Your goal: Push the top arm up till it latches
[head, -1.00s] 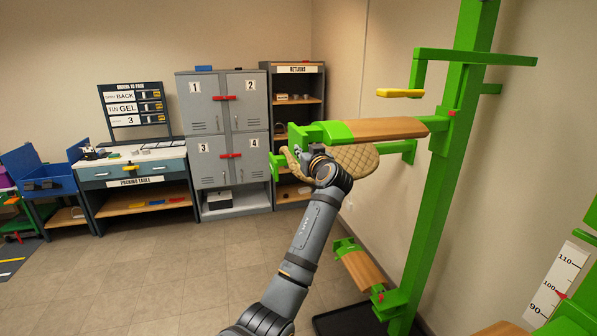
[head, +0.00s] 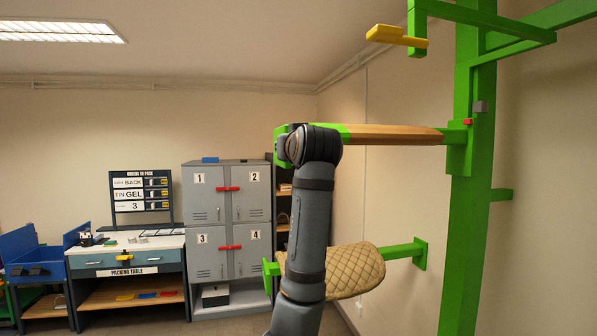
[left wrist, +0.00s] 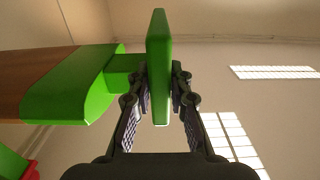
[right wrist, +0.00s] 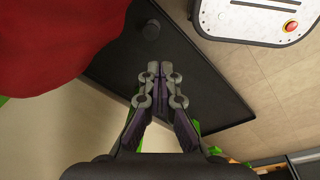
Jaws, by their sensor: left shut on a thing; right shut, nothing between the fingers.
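The top arm (head: 395,134) is a wooden bar with green ends, reaching left, roughly level, from a green post (head: 470,215). It also shows in the left wrist view (left wrist: 75,85). My left gripper (left wrist: 160,88) is shut on the upright green end plate (left wrist: 158,40) of that arm. In the head view my wrist hides its fingers. A small red piece (head: 467,121) is on the arm's sleeve at the post, with a grey block (head: 480,107) just above it. My right gripper (right wrist: 158,85) is shut and empty, over a black tray (right wrist: 215,75).
A quilted tan pad (head: 355,272) sits on a green lower support, well below the top arm. A yellow bar (head: 396,37) on a green bracket hangs above the arm. A large red surface (right wrist: 50,40) is close to my right gripper. Grey lockers (head: 228,215) stand behind.

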